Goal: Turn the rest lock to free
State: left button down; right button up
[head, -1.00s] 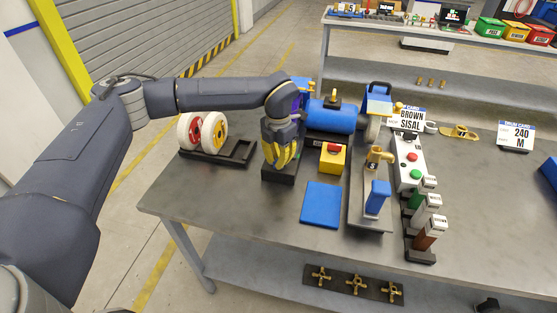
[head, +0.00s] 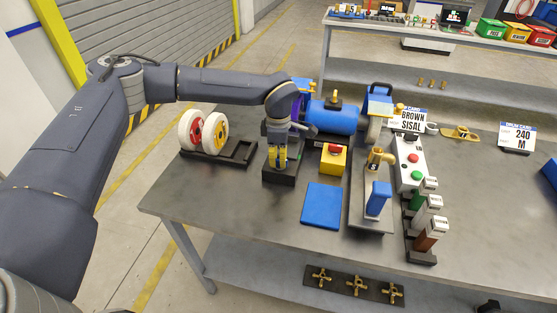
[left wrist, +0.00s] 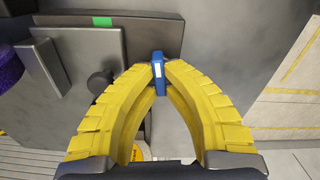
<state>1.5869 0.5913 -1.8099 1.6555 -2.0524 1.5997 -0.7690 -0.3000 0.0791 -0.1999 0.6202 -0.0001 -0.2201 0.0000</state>
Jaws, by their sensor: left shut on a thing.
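My left gripper (head: 278,164) has yellow fingers and points down over a black block (head: 280,177) left of the blue cylinder. In the left wrist view the fingertips (left wrist: 158,72) are shut on a small blue tab with a white mark (left wrist: 158,70), which appears to be the rest lock's handle. The fingers hide this tab in the head view. A grey plate with a green mark (left wrist: 102,21) and a dark round knob (left wrist: 100,83) lie left of the fingertips in the wrist view. My right gripper is not in view.
The blue cylinder (head: 334,117) and a yellow box with a red button (head: 333,156) stand close on the right. A rack with two white wheels (head: 204,132) is on the left. A blue pad (head: 322,205) lies in front. The table's front left is clear.

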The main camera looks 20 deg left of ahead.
pick_arm(q)
jog(key=shift+m, duration=1.1)
jog(key=c, duration=1.5)
grip_release()
notch_tip(320, 180, up, 12)
